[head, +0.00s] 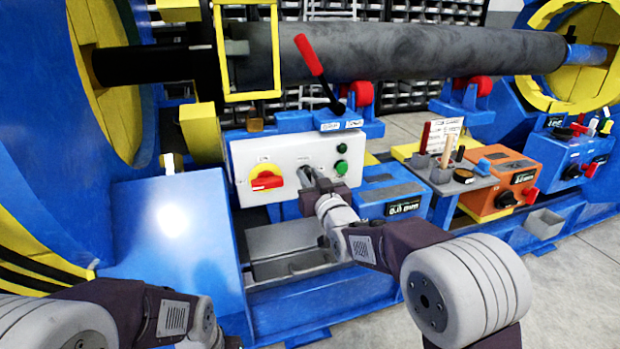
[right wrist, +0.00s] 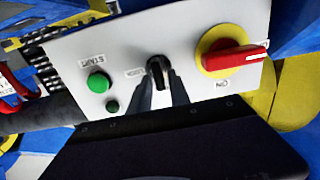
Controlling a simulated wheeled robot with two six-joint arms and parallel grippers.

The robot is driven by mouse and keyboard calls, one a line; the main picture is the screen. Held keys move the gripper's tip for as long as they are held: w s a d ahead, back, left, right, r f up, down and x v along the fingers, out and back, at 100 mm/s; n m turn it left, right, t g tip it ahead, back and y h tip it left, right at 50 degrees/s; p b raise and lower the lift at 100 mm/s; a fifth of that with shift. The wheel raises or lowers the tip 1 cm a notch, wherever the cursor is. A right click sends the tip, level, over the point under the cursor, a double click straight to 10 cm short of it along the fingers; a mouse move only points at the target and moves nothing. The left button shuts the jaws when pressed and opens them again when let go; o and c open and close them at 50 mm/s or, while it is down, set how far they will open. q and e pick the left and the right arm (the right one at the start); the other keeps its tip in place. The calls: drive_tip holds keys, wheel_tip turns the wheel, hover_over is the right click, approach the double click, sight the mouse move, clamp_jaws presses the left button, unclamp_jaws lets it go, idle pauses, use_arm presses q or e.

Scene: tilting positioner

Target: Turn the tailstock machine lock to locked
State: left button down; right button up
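A white control panel (head: 299,168) faces me on the blue machine. Its small black rotary knob (right wrist: 157,70), which I take for the machine lock, stands out between the green buttons and the red handle; a small label beside it is too blurred to read. My right gripper (right wrist: 159,82) is at the panel, with one finger on each side of the knob, close against it. It also shows at the panel in the head view (head: 308,178), where it hides the knob. My left gripper is not in view; only part of my left arm shows at the lower left.
A red handle on a yellow disc (head: 266,178) sits left of the knob in the head view. Green buttons (head: 341,167) are to its right. A lever with a red grip (head: 309,55) rises above the panel. Blue (head: 394,200) and orange (head: 497,180) boxes stand to the right.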

clamp_jaws()
drive_tip(key=shift+m, duration=0.3)
drive_tip(key=m, duration=0.3)
drive_tip(key=shift+d+f+m+b, duration=0.1)
drive_tip(key=shift+d+m+b, duration=0.1)
drive_tip(key=shift+m+b, duration=0.15)
drive_tip(key=shift+w+d+f+m, duration=0.1)
drive_tip(key=shift+f+m, duration=0.05)
drive_tip(key=shift+m, duration=2.1)
drive_tip(key=shift+d+f+m, duration=0.1)
drive_tip(key=shift+f+m, duration=0.1)
drive_tip(key=shift+m, duration=2.05)
drive_tip(key=shift+w+d+f+m, duration=0.1)
drive_tip(key=shift+f+m, duration=0.05)
drive_tip(key=shift+m, duration=2.1)
